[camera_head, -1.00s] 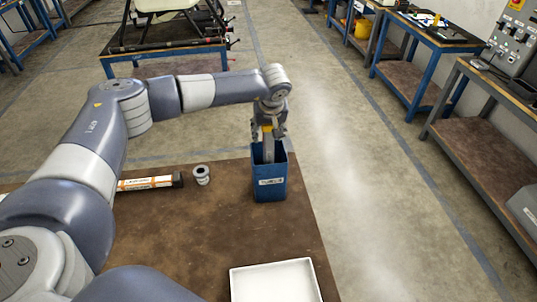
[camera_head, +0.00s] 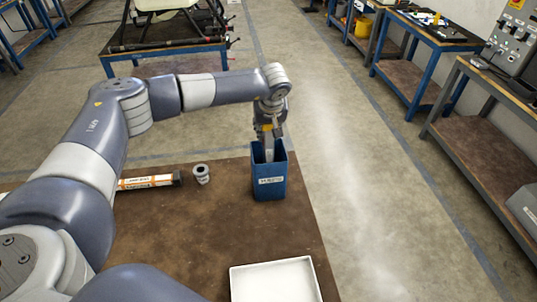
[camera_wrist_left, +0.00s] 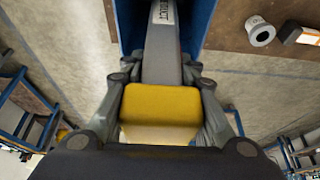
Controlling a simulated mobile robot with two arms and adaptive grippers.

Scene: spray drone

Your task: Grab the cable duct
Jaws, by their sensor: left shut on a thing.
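The cable duct (camera_head: 269,151) is a grey bar standing in a blue open-topped box (camera_head: 270,186) near the far right corner of the brown table. In the left wrist view the duct (camera_wrist_left: 163,52) shows a white label ending in "DUCT", with the blue box wall (camera_wrist_left: 198,22) around it. My left gripper (camera_head: 268,132) points down over the box opening. It is shut on the upper part of the duct; a yellow pad (camera_wrist_left: 160,105) shows between its fingers in the wrist view. The duct's lower end is hidden inside the box. My right gripper is not in view.
On the brown table (camera_head: 215,228), a grey ring-shaped part (camera_head: 201,174) and an orange-and-white labelled stick (camera_head: 150,182) lie left of the box. A white tray (camera_head: 275,283) sits at the front. Open floor lies to the right.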

